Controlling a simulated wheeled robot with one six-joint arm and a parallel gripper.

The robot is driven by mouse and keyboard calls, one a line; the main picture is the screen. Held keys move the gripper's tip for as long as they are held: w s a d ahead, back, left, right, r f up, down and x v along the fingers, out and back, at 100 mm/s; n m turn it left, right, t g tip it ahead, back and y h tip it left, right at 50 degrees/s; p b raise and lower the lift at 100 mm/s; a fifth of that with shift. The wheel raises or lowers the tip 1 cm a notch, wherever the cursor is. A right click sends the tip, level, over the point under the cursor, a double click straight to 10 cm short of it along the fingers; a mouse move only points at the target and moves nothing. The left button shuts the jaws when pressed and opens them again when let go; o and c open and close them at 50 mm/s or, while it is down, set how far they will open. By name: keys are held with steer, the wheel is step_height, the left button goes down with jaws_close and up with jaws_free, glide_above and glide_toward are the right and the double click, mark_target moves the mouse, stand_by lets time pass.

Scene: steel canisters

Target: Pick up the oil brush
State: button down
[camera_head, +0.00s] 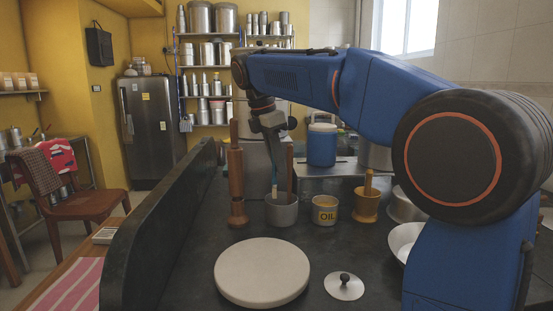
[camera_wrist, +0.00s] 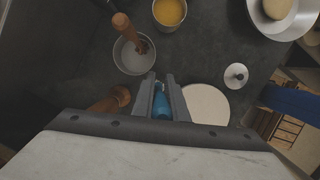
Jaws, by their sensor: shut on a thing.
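The oil brush has a thin blue handle and a pale lower end in the head view (camera_head: 274,177). My gripper (camera_head: 269,127) is shut on its upper handle above the counter. In the wrist view the blue handle (camera_wrist: 160,105) shows between the two fingers of my gripper (camera_wrist: 161,84). The brush hangs roughly upright, with its lower end at the rim of a grey pot (camera_head: 282,213) in the head view. I cannot tell whether that tip is inside the pot or in front of it. A brown wooden-handled tool (camera_head: 290,167) stands in the pot.
A tin marked OIL (camera_head: 325,211) and a wooden mortar with pestle (camera_head: 366,207) stand right of the pot. A tall wooden mill (camera_head: 237,185) stands left. A round pale board (camera_head: 262,272) and a lid (camera_head: 343,287) lie nearer. A dark wall (camera_head: 160,225) edges the counter's left.

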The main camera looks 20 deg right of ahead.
steer(key=s+a, duration=0.2)
steer(key=s, duration=0.9)
steer(key=shift+s+a, duration=0.15)
steer(key=shift+s, duration=0.1)
